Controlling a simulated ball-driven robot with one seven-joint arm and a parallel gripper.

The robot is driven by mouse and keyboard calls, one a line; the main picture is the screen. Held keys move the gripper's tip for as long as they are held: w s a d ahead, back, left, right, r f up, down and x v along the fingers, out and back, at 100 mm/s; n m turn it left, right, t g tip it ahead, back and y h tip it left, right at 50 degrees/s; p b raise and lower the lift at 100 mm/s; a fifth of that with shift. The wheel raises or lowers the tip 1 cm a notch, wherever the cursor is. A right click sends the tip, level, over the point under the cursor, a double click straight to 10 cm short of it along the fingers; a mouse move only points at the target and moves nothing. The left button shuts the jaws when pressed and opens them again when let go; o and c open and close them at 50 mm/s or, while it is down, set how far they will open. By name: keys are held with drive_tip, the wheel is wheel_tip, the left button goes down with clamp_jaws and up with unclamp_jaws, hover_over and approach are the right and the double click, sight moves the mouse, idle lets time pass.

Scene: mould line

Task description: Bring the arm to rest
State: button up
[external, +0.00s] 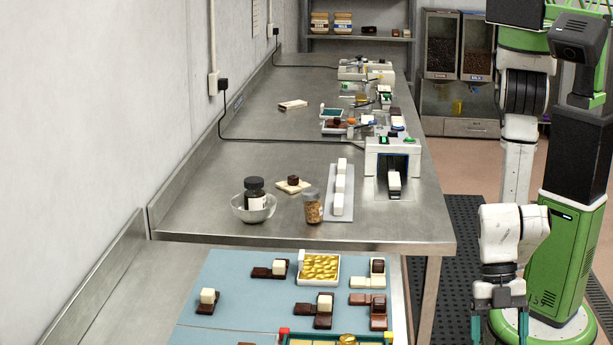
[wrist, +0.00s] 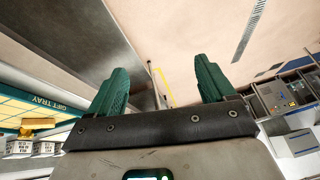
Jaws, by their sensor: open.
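My gripper (external: 499,318) hangs pointing down at the right of the external view, beside the near bench and over the floor. In the wrist view its two green fingers (wrist: 160,85) stand apart with nothing between them. My arm is bent downward from the shoulder, in front of my green base. The fingertips are partly cut off by the bottom edge of the external view. The gripper touches nothing that I can see.
The near bench (external: 220,262) holds a blue mat (external: 245,270) with chocolate pieces and a tray of gold pieces (external: 320,267). The farther steel bench (external: 255,165) carries a white machine (external: 392,145), a glass bowl (external: 254,209) and a jar (external: 313,207). Dispensers (external: 441,45) stand at the back.

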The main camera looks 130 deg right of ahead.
drive_tip(key=s+d+f+m+h, duration=0.1)
drive_tip(key=s+d+f, duration=0.3)
drive_tip(key=d, duration=0.6)
drive_tip(key=s+d+f+m+g+h+p, duration=0.1)
drive_tip(key=s+d+f+m+h, duration=0.1)
drive_tip(key=s+d, duration=0.5)
drive_tip(key=s+d+f+m+g+h+p, duration=0.1)
drive_tip(key=s+d+f+m, duration=0.3)
drive_tip(key=d, duration=0.8)
drive_tip(key=shift+s+d+f+m, duration=0.4)
drive_tip(key=shift+s+f, duration=0.45)
drive_tip(key=shift+s, duration=0.2)
